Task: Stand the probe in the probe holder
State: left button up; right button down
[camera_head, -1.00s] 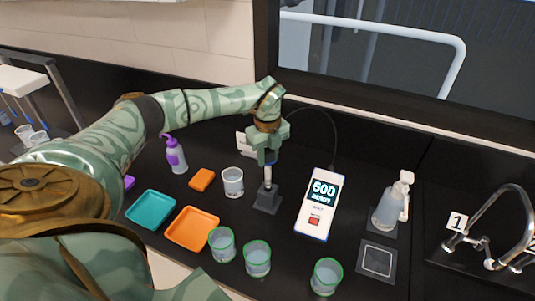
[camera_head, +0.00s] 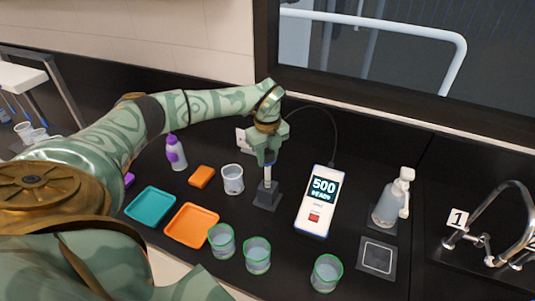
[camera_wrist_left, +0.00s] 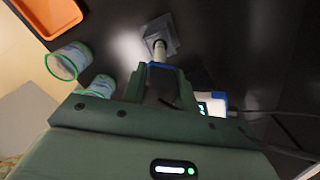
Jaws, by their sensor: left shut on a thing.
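My left gripper (camera_head: 267,157) points down over the dark grey probe holder (camera_head: 267,196) in the head view. It is shut on the probe (camera_head: 268,174), a light slim rod held upright. The probe's lower end meets the top of the holder; I cannot tell how deep it sits. In the left wrist view, the probe (camera_wrist_left: 160,48) runs from between the fingers (camera_wrist_left: 160,82) to the holder (camera_wrist_left: 173,38). The meter (camera_head: 318,203), white with a dark screen, reads 500 READY just right of the holder. My right gripper is not in view.
A clear beaker (camera_head: 232,179) stands left of the holder. Several green-rimmed cups, including one (camera_head: 257,254), stand in front. An orange tray (camera_head: 191,225) and a teal tray (camera_head: 150,206) lie left. The meter's cable arcs behind.

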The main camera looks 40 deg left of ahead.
aim_at(268, 170)
pick_arm(q)
jog(key=shift+f, duration=0.1)
jog(key=shift+f+b, duration=1.45)
jog(key=shift+f, duration=1.55)
jog(key=o, duration=1.6)
jog(key=shift+r, duration=0.2)
notch_tip(268, 170, up, 7)
jog(key=p, duration=0.7)
jog(key=shift+f, duration=0.1)
